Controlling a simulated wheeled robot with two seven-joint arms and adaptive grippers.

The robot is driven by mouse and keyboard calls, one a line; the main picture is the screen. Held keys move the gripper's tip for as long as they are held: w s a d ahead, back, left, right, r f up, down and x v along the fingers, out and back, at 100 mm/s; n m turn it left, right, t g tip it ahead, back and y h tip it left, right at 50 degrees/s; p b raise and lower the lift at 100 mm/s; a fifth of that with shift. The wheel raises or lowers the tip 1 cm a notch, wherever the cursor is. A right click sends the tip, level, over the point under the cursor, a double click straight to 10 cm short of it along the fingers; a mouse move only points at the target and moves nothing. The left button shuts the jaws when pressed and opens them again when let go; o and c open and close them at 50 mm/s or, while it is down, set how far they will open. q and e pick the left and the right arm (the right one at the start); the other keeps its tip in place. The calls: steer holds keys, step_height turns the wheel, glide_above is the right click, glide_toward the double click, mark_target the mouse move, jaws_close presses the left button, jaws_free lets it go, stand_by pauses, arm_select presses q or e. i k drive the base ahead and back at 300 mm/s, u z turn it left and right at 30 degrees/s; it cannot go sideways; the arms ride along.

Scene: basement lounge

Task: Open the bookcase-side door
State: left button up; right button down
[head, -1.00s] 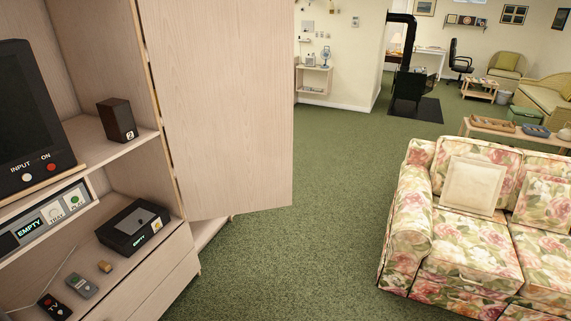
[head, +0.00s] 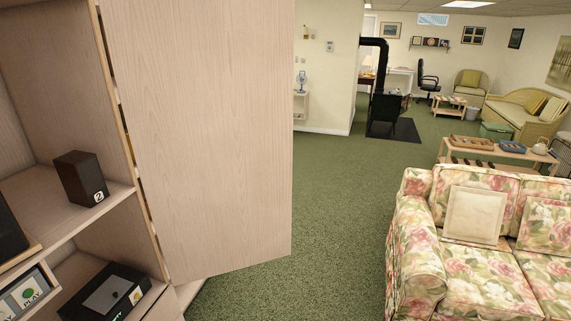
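A tall light-wood door (head: 205,140) stands swung out from the right side of the wood cabinet (head: 40,187) in the head view. Its hinged edge runs along the cabinet's upright, and its free edge points to the right over the green carpet. No handle shows on the face I see. Whether this is the bookcase-side door, I cannot tell. Neither of my grippers shows in this view.
The cabinet holds a small dark speaker (head: 81,178) and a black box (head: 105,293). A floral sofa (head: 415,250) stands at the right. Green carpet (head: 335,210) lies open between door and sofa. A tray table (head: 447,152) stands beyond the sofa.

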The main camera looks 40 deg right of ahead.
mark_target(205, 87)
steer(key=z, duration=2.15)
steer(key=i, duration=2.75)
steer(key=u, duration=0.8)
